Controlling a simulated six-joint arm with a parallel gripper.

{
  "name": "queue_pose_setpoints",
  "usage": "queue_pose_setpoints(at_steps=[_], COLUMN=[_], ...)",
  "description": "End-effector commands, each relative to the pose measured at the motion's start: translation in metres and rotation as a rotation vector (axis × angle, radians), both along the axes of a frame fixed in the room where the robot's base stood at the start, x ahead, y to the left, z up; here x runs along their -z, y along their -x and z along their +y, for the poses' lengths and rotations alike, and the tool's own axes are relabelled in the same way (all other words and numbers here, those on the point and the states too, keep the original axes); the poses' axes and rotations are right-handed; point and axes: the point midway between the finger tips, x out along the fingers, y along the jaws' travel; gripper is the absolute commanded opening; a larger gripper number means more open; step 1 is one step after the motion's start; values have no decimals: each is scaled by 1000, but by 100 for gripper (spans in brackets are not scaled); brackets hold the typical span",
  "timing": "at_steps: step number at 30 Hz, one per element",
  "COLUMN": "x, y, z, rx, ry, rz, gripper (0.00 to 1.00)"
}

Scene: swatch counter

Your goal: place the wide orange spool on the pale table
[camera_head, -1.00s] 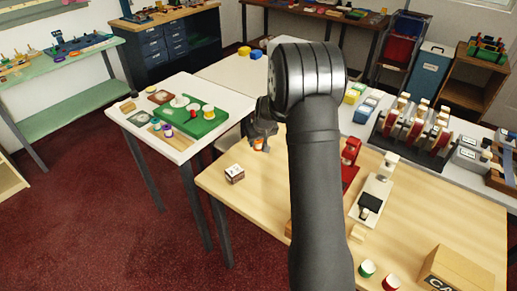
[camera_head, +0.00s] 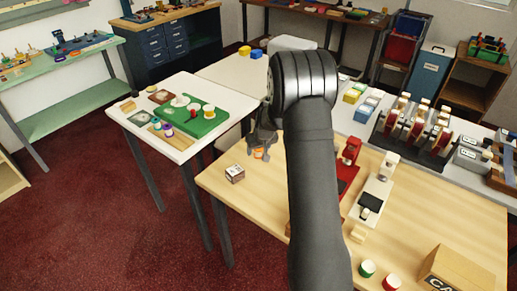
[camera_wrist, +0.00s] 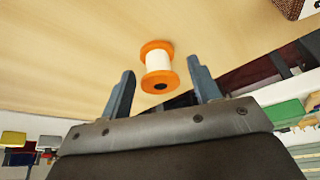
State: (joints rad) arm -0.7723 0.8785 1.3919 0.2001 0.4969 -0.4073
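The orange spool (camera_wrist: 157,66) has wide orange end discs and a white middle. In the wrist view it is on the light wooden table (camera_wrist: 60,60), between the two fingertips of my gripper (camera_wrist: 160,68). The fingers are open, with a gap on each side of the spool. In the head view only a bit of the orange spool (camera_head: 259,154) shows under my gripper (camera_head: 262,142); the rest is hidden. A white table (camera_head: 226,103) stands to the left, and another pale table (camera_head: 232,72) stands behind.
A small brown-and-white box (camera_head: 235,174) sits left of the spool. A green board (camera_head: 203,125) with several spools lies on the white left table. A red device (camera_head: 350,152) and a white device (camera_head: 374,194) stand right of my arm. The front left of the wooden table is clear.

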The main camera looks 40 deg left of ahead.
Motion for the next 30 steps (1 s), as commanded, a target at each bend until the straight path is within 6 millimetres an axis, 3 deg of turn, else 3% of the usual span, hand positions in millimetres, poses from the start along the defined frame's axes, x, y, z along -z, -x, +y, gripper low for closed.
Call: queue_pose_setpoints(at_steps=[8, 21, 30], x=[-11, -84, -112], y=[1, 17, 23], z=[-2, -28, -39], rx=[0, 0, 0], ry=[-1, -2, 0], rz=[-1, -2, 0], gripper=[57, 57, 57])
